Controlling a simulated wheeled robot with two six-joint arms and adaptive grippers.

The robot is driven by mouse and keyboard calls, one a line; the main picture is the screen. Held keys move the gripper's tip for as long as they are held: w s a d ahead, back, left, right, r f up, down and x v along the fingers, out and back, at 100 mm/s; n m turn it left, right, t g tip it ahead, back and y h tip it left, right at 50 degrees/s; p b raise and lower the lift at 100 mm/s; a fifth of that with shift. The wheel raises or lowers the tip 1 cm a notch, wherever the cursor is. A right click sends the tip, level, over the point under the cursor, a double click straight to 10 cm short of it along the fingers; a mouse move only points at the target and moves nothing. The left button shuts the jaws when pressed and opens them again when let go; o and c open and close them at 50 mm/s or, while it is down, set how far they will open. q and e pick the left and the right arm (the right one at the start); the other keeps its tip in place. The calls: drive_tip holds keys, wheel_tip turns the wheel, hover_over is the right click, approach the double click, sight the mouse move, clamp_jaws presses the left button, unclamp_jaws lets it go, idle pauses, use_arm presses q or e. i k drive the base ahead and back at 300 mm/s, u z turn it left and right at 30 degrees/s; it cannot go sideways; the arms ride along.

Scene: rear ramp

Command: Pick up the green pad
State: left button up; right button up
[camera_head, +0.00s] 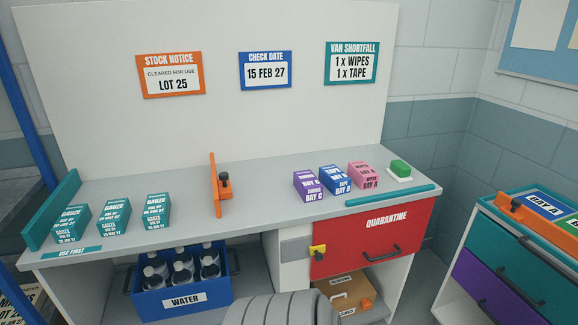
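The green pad (400,166) is a small green block. It rests on a small white base (398,178) at the right end of the grey bench top (270,202), near the back. It is upright, and nothing covers it from this view. Neither of my grippers is in view.
Pink (363,175), blue (335,179) and purple (308,185) boxes stand left of the pad. A teal strip (390,195) lies in front. An orange divider (217,185) and gauze boxes (114,217) stand further left. The red quarantine drawer (375,242) is shut below.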

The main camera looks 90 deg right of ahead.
sight(399, 170)
drive_tip(key=z, duration=0.05)
drive_tip(key=i, duration=0.35)
drive_tip(key=z, duration=3.6)
